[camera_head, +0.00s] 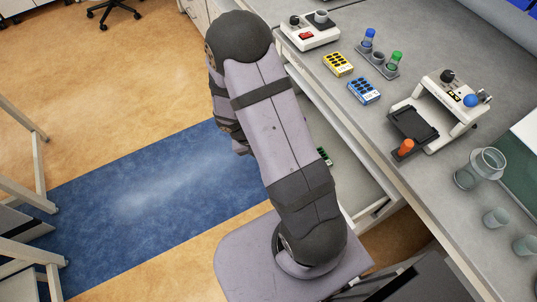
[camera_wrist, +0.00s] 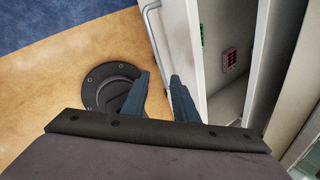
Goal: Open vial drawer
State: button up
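The vial drawer (camera_head: 352,178) stands pulled out from under the bench in the head view, its inside partly showing; my arm hides much of it. In the wrist view, the drawer front (camera_wrist: 187,40) runs up from beside the right finger. A grey bar handle (camera_wrist: 153,30) is on its outer face, its lower end near the fingertips. My gripper (camera_wrist: 159,75) is open, its two dark fingers apart with no object visibly clamped. I cannot tell whether the handle's end lies between them. The gripper is hidden in the head view.
A small dark red rack (camera_wrist: 230,60) and a green item (camera_wrist: 201,32) lie inside the drawer. On the bench are a yellow rack (camera_head: 338,64), a blue rack (camera_head: 364,90) and a glass beaker (camera_head: 480,168). Floor left of my arm is free over the blue mat (camera_head: 150,195).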

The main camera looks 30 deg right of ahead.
jog(key=shift+w+a+r+n+t+y+p, duration=0.1)
jog(key=shift+a+r+n+t+y+p, duration=0.2)
jog(key=shift+a+n+y+p, duration=0.35)
jog(key=shift+w+a+r+n+t+y+p, duration=0.1)
jog(key=shift+a+r+n+t+y+p, duration=0.2)
jog(key=shift+n+p, duration=0.65)
jog(key=shift+w+a+r+n+t+y+p, duration=0.15)
jog(key=shift+a+r+n+y+p, duration=0.35)
jog(key=shift+n, duration=0.6)
jog(key=shift+f, duration=0.2)
jog(key=b+x, duration=0.5)
jog(key=x, duration=0.2)
jog(key=shift+c, duration=0.2)
jog(key=shift+a, duration=0.1)
grip_shut()
